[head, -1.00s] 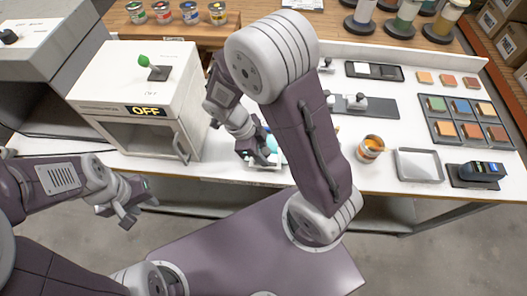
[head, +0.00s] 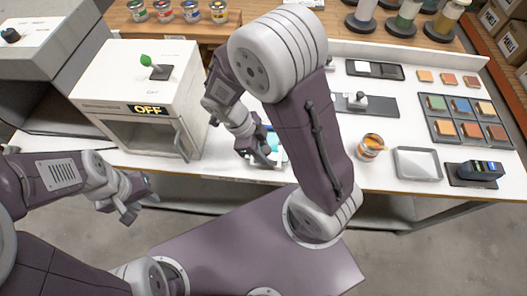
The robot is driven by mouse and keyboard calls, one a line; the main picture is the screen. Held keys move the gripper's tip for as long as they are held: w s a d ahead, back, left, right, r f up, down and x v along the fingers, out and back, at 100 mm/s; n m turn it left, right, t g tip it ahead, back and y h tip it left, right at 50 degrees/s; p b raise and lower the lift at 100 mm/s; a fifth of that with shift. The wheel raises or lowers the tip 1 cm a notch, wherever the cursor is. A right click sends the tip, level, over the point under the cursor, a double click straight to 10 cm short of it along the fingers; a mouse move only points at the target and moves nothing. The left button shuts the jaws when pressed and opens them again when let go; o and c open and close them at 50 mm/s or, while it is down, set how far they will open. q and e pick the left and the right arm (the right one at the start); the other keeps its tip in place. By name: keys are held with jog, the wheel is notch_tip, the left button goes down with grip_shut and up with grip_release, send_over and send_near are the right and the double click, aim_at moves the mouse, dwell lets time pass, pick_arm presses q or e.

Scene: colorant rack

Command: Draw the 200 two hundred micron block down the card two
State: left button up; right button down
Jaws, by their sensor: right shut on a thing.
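My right gripper (head: 260,154) is low over the front edge of the white table, left of my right upper arm. It is shut on a small block, which is mostly hidden by the fingers; its marking cannot be read. A pale card (head: 280,162) with a teal-green patch (head: 273,141) lies just right of and under these fingers. My arm hides part of the card, and I cannot tell whether the block touches it. My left gripper (head: 138,204) is open and empty, in front of the table at the left.
A white oven-like box (head: 140,85) marked OFF stands at the left. An orange-filled can (head: 371,147), a grey tray (head: 418,164) and a dark device (head: 480,171) are at the right. A dark plate with a pale-knobbed piece (head: 357,101) and a rack of color swatches (head: 465,120) lie behind.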

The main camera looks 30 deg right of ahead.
notch_tip(320, 180, up, 5)
jog(key=p, duration=0.3)
jog(key=shift+r, duration=0.1)
dwell(0.3)
